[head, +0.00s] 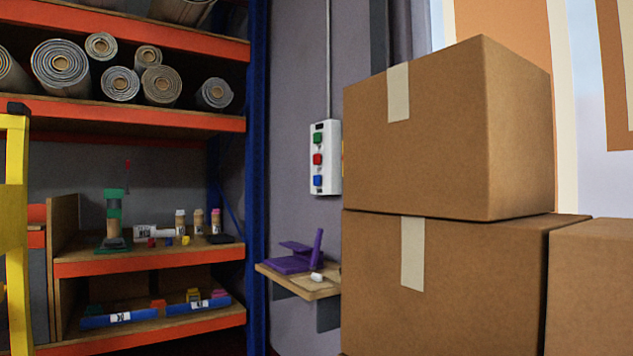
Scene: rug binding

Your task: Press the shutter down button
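A white control box (326,157) hangs on the grey wall, just left of the stacked cartons. It carries a green button (317,138) at the top, a red button (317,159) in the middle and a blue button (318,181) at the bottom. Small marks near the buttons are too small to read, so I cannot tell by label which one is shutter down. A thin conduit (328,60) runs up the wall from the box. The box's right edge is close to the carton edge in this view. My gripper is not in view.
Large cartons (440,140) are stacked on the right, with another carton (592,285) beside them. A small wall shelf (308,288) with a purple holder (300,258) juts out below the box. An orange-edged rack (150,263) and a yellow ladder-like frame (16,200) stand left.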

